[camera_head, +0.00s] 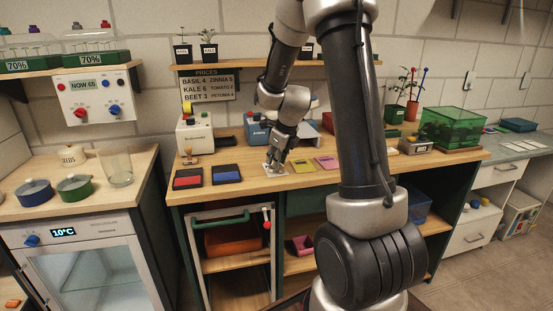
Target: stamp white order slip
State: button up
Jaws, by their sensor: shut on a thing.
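The white order slip (267,172) lies flat on the wooden bench, partly covered by my gripper. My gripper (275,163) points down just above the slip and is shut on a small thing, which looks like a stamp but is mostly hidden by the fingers. I cannot tell whether it touches the paper. Another stamp (188,156) with a brown handle stands at the bench's left. A red ink pad (188,179) and a blue ink pad (227,174) lie left of the slip. A yellow slip (302,166) and a pink slip (327,162) lie to its right.
A cream machine (195,136) and a blue device (257,133) stand at the back of the bench. A green see-through crate (452,128) and a metal box (415,146) are at the right. My arm blocks the middle of the bench. The front strip is clear.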

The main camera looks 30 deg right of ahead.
jog(key=shift+r, duration=3.5)
jog(key=shift+a, duration=0.1)
